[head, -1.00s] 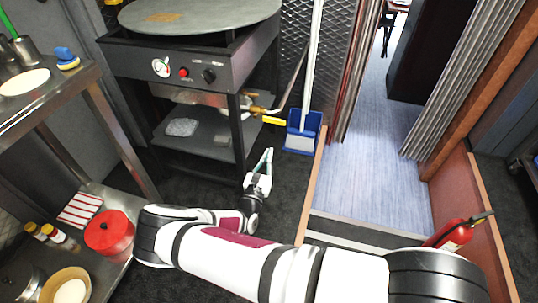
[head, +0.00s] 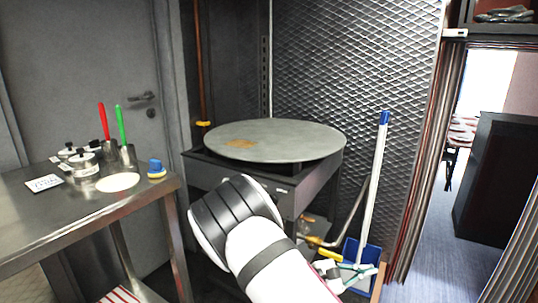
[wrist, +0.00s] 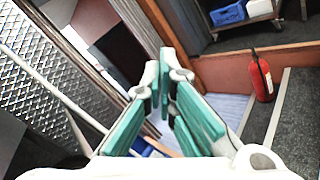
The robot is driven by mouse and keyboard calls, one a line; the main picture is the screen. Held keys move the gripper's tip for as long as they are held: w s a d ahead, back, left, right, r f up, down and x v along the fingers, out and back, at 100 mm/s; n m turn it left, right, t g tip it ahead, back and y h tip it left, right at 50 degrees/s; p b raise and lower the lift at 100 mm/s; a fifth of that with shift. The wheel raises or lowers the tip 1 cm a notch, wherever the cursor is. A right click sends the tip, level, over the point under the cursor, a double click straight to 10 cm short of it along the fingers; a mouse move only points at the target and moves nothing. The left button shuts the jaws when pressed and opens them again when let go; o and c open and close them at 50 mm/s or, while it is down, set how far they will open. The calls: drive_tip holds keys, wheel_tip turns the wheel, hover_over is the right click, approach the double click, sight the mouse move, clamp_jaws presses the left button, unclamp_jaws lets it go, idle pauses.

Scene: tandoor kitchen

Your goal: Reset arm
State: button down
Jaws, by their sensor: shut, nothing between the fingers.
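My gripper (wrist: 166,84) shows in the wrist view with its teal-lined fingers close together and nothing between them. In the head view, my gripper (head: 348,271) is low at the right of centre, in front of the blue dustpan (head: 361,258). My white and black arm rises across the lower middle of the head view and hides part of the griddle stand. The fingers are too small there to make out in detail.
A round griddle (head: 275,140) on a dark stand is behind my arm. A steel table (head: 85,215) with utensils stands at the left. A white-handled broom (head: 375,185) leans by the mesh wall. The wrist view shows a red extinguisher (wrist: 261,76) beside a low partition.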

drive_tip(key=s+d+r+m+g+y, duration=0.3)
drive_tip(key=s+r+m+g+y, duration=0.55)
drive_tip(key=s+r, duration=0.8)
drive_tip(key=s+a+r+m+t+y, duration=0.2)
drive_tip(key=s+a+y, duration=0.1)
drive_tip(key=s, duration=0.4)
drive_tip(key=s+a+r+m+t+y, duration=0.1)
drive_tip(key=s+a+m+t+y, duration=0.15)
drive_tip(key=s, duration=0.55)
drive_tip(key=s+a+r+m+t+y, duration=0.1)
drive_tip(key=s+a+r+y, duration=0.15)
drive_tip(key=s, duration=0.45)
wheel_tip(320, 180, up, 23)
drive_tip(key=t+p, duration=0.3)
drive_tip(key=p, duration=1.8)
drive_tip(key=shift+w+a+f+y+p, duration=0.15)
drive_tip(key=shift+w+a+y+p, duration=0.05)
drive_tip(key=shift+a+y+p, duration=0.2)
